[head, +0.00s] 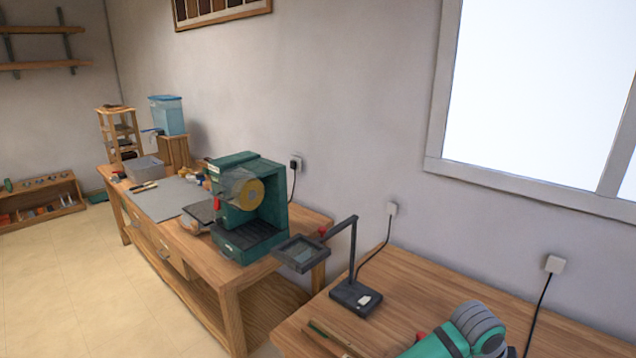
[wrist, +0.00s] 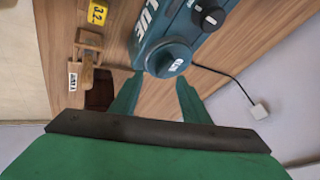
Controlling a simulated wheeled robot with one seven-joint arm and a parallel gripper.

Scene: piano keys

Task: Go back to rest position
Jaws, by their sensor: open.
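My gripper (wrist: 160,80) shows in the wrist view, with its two teal fingers spread apart. It is open and nothing is clearly held in it. A blue machine (wrist: 185,28) with white lettering and a dark dial lies beyond the fingers. Its round end knob (wrist: 166,57) appears between the fingertips; I cannot tell whether they touch it. In the head view, a green and grey part at the bottom right looks like my own arm, and the fingers are not visible there. No piano keys can be made out.
A wooden bench (head: 412,284) at the right carries a magnifier lamp (head: 355,297). Another bench (head: 232,300) holds a green machine (head: 247,205) and a grey mat (head: 170,198). In the wrist view, a yellow block (wrist: 97,13) and a wooden piece (wrist: 88,42) lie left. Floor (head: 55,290) is clear.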

